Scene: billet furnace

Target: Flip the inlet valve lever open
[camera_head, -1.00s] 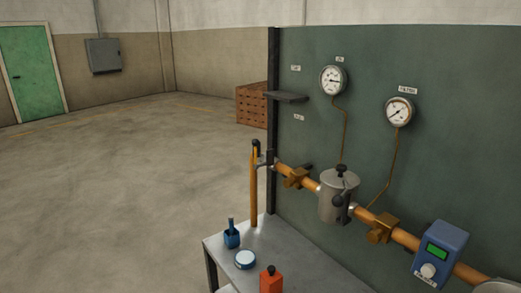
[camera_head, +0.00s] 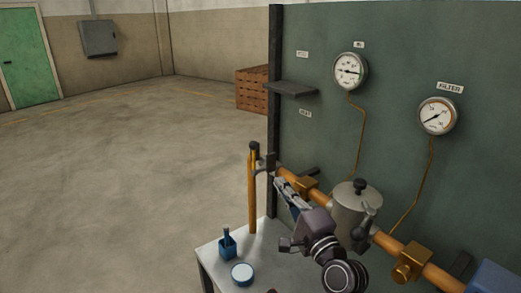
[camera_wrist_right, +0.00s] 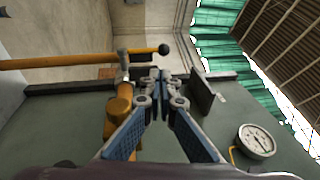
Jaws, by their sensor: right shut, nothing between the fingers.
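My right gripper (camera_head: 277,182) is shut and empty, pointing at the lever's mount. Its fingertips also show in the wrist view (camera_wrist_right: 160,77), close to the grey fitting (camera_wrist_right: 123,62). I cannot tell whether they touch anything. My left gripper is out of view.
A grey filter canister (camera_head: 352,205) and brass valves (camera_head: 408,263) sit along the pipe, close to my right arm. Two gauges (camera_head: 350,71) and a small shelf (camera_head: 290,89) are on the green panel. A bench (camera_head: 212,262) holds a blue container (camera_head: 227,246). Floor at left is clear.

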